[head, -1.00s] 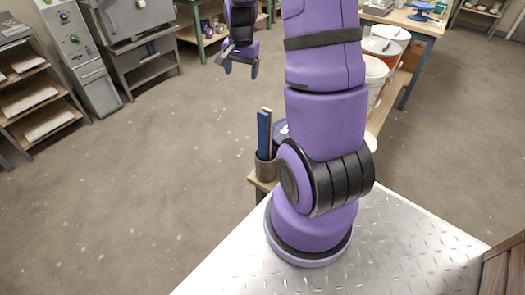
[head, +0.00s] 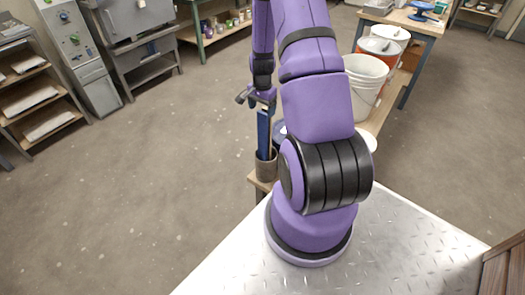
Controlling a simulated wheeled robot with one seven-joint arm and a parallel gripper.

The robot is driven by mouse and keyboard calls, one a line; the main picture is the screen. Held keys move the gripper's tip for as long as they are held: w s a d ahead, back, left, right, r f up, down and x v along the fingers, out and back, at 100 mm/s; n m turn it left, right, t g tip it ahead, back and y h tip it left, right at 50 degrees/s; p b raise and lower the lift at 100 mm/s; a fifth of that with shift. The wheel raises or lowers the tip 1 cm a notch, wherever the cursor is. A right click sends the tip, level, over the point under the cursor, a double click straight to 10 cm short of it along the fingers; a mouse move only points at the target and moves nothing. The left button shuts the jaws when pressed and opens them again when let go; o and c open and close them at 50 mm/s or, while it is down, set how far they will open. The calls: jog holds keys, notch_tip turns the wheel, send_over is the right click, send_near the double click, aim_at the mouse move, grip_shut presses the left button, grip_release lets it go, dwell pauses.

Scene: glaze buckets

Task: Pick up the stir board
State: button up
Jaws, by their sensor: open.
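A blue flat board (head: 263,135) and a thin tan wooden strip stand upright in a grey-brown pot (head: 265,168). The pot sits at the left end of a low wooden bench. I cannot tell which of the two is named the stir board. My gripper (head: 256,99) is open at the top of these boards, with its fingers pointing down. One finger shows left of the blue board and the other is close to its top. Whether either finger touches a board cannot be told. My arm hides part of the bench behind the pot.
White buckets (head: 367,80) and an orange-red glaze bucket (head: 380,47) stand along the bench on the right, partly behind my arm. A work table (head: 425,28) is at the back right. Shelves (head: 30,95) and a kiln stand at the left. The floor left of the pot is clear.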

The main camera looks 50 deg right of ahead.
aim_at(263, 113)
jog(key=shift+d+f, duration=0.15)
jog(key=shift+f, duration=2.5)
jog(key=c, duration=1.2)
jog(key=shift+r, duration=0.1)
